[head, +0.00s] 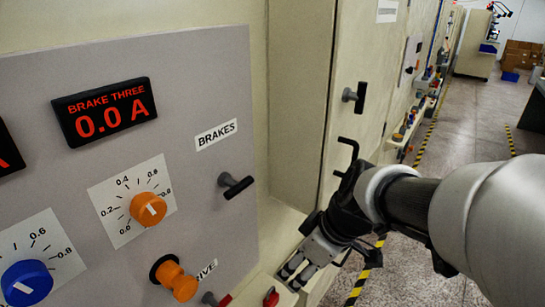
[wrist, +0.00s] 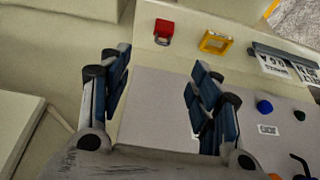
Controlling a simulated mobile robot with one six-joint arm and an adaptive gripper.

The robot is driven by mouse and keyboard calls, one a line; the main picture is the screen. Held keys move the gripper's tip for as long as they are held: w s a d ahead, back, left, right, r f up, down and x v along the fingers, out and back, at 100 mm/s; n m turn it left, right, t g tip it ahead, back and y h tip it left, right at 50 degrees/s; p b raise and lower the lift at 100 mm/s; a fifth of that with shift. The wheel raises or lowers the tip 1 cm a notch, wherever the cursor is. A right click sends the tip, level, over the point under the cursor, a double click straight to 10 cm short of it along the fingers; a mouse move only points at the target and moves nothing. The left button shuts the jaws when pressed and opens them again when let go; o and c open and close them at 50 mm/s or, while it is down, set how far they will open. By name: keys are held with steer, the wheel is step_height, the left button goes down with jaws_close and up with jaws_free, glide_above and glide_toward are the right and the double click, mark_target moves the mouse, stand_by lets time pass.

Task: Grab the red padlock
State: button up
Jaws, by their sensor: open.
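The red padlock (wrist: 164,29) shows in the wrist view near the top, on a cream surface, its dark shackle towards the bottom of the picture. My gripper (wrist: 160,66) is open, with its two blue-padded fingers well apart and nothing between them. The padlock appears beyond the fingertips, between their lines and apart from both. In the head view my gripper (head: 294,272) points down by the lower edge of the cabinet. A small red object (head: 271,297) shows just left of it at the bottom; I cannot tell whether it is the padlock.
A yellow padlock-like piece (wrist: 215,41) sits right of the red padlock. A dark bar with white labels (wrist: 285,64) and a blue knob (wrist: 264,107) lie further right. In the head view a black cabinet handle (head: 354,97) and a T-handle (head: 236,185) stick out near my arm.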

steer(key=b, duration=0.4)
glide_toward(272, 290)
step_height(272, 290, down, 5)
steer(key=a, duration=0.1)
steer(key=shift+w+a+r+b+x, duration=0.1)
steer(key=shift+w+b+x, duration=0.15)
steer(key=shift+x, duration=0.8)
steer(key=shift+w+a+r+b+x, duration=0.1)
steer(key=shift+w+b+x, duration=0.15)
steer(key=shift+x, duration=0.75)
steer(key=shift+w+a+r+b+x, duration=0.15)
steer(key=shift+b+x, duration=0.15)
steer(key=shift+x, duration=0.75)
steer(key=shift+d, duration=0.15)
steer(key=shift+c, duration=0.5)
steer(key=c, duration=1.1)
